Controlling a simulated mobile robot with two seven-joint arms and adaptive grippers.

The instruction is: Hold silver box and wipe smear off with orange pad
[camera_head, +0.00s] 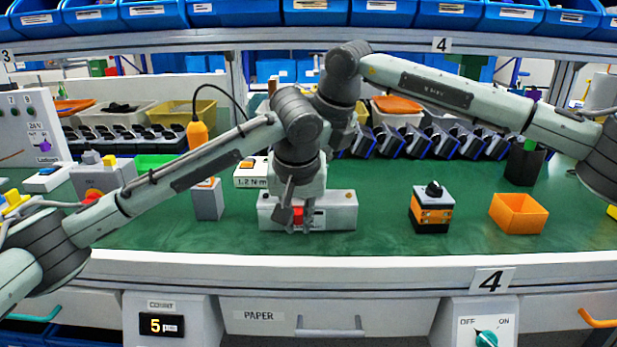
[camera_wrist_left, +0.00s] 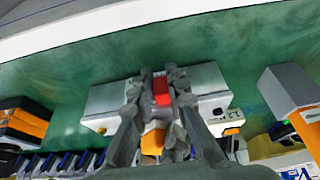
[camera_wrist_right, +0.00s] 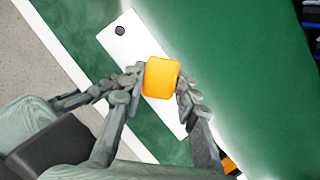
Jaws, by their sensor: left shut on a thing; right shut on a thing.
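The silver box (camera_head: 341,214) lies flat on the green worktop; it also shows in the left wrist view (camera_wrist_left: 106,100) and the right wrist view (camera_wrist_right: 137,48). My left gripper (camera_head: 298,220) is at the middle of the box, pointing down and shut on it. The exact contact is hard to make out. A red patch (camera_wrist_left: 161,90) shows between the fingers. The orange pad (camera_wrist_right: 161,77) is between the fingers of my right gripper (camera_wrist_right: 158,85), over the box. In the head view the right gripper is mostly hidden behind the left. I cannot make out the smear clearly.
To the right stand a black-and-orange rotary switch (camera_head: 432,212) and an empty orange bin (camera_head: 518,214). A grey block (camera_head: 208,202) stands to the left, and a white box marked 1.2 N m (camera_head: 250,174) behind. The worktop's front strip is clear.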

